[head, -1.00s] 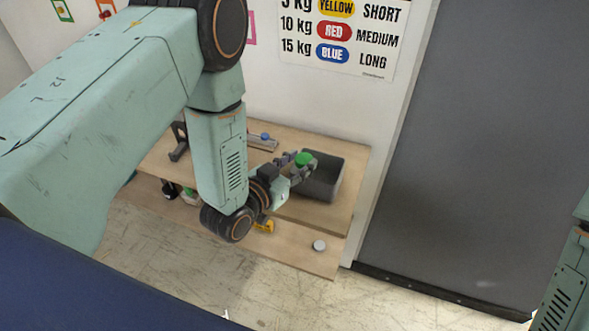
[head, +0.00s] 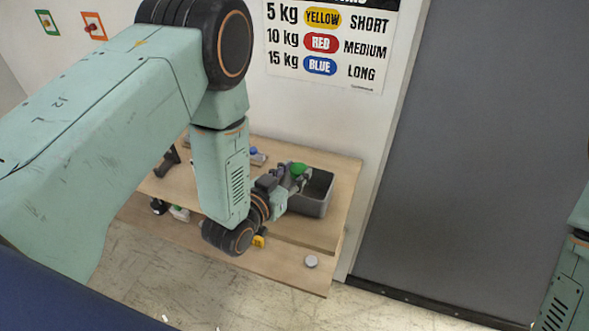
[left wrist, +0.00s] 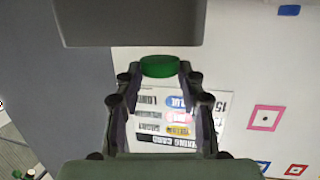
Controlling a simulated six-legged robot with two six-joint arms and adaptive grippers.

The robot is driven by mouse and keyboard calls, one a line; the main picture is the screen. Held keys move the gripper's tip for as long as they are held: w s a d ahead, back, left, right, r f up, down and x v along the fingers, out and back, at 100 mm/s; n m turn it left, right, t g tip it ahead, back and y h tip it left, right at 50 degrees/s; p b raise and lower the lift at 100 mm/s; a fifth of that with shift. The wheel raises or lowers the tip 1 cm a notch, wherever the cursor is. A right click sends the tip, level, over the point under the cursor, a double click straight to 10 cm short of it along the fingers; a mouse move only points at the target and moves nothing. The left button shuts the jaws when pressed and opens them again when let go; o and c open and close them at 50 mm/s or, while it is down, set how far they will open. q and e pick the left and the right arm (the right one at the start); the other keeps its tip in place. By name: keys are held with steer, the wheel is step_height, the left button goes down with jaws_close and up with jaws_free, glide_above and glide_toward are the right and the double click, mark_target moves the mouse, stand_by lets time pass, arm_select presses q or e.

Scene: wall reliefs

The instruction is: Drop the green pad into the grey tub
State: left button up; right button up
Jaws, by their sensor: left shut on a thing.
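The green pad (head: 299,169) is a small round disc held in my left gripper (head: 297,178). In the left wrist view the green pad (left wrist: 159,67) sits between the two fingertips of the left gripper (left wrist: 158,76), which is shut on it. The grey tub (head: 325,205) stands on the upper wooden shelf at the right, open at the top. In the head view the gripper and pad overlap the tub's left rim; their exact height above it is hard to tell. A grey block-like edge, probably the tub (left wrist: 132,24), fills the top of the left wrist view. My right gripper is out of view.
The wooden shelf (head: 300,234) has a lower board with a white round object (head: 311,261) and a yellow object (head: 258,241). A weight chart (head: 325,45) hangs on the wall behind. A grey door panel (head: 465,150) is to the right.

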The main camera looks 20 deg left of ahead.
arm_select(q)
steer(key=shift+d+f+b, duration=0.1)
steer(key=shift+f+b, duration=0.35)
steer(key=shift+f, duration=0.5)
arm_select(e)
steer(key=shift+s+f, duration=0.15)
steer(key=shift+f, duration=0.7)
arm_select(q)
steer(key=o, duration=0.6)
steer(key=shift+c, duration=0.2)
steer(key=shift+o, duration=1.2)
steer(key=shift+r, duration=0.1)
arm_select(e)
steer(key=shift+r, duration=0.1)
arm_select(q)
steer(key=v, duration=1.2)
